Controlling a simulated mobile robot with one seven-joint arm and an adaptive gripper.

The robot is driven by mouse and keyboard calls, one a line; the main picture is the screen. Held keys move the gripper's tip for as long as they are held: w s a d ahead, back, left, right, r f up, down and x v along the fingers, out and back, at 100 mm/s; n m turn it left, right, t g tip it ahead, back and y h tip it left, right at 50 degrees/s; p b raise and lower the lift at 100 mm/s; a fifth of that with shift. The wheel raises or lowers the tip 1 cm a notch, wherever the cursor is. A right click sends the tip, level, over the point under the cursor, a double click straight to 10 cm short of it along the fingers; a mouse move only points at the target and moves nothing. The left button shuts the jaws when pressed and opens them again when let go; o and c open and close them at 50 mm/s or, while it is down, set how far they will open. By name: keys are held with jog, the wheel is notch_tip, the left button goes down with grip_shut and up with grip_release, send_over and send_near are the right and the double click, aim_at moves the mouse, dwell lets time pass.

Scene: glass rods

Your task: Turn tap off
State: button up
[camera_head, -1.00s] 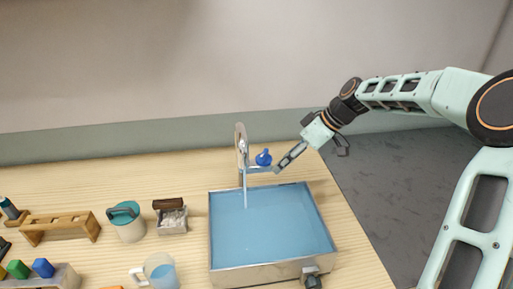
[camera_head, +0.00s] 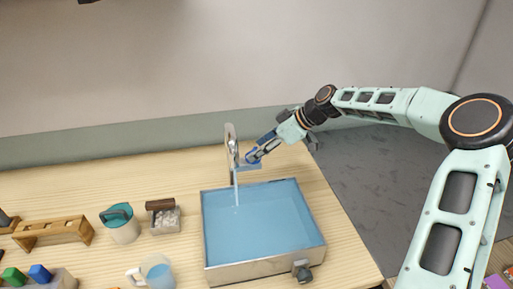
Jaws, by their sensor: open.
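The tap (camera_head: 231,146) is a silver spout at the back edge of the sink, with a thin stream of water (camera_head: 236,190) falling from it. Its blue handle (camera_head: 252,157) sits just right of the spout and is partly hidden by my gripper. My gripper (camera_head: 257,152) is open at the handle, reaching in from the right. I cannot tell whether the fingers touch the handle. The sink (camera_head: 262,268) is a square steel basin filled with blue water.
Left of the sink stand a mug (camera_head: 157,272) with blue liquid, a small box of white pieces (camera_head: 165,222), a teal-lidded pot (camera_head: 122,225) and a wooden rack (camera_head: 52,233). A dark knob (camera_head: 303,272) is on the sink's front. Bare table lies behind the sink.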

jog(key=shift+w+a+f, duration=0.15)
jog(key=shift+a+f, duration=0.25)
jog(key=shift+f, duration=0.05)
jog(key=c, duration=1.2)
jog(key=shift+o, duration=0.2)
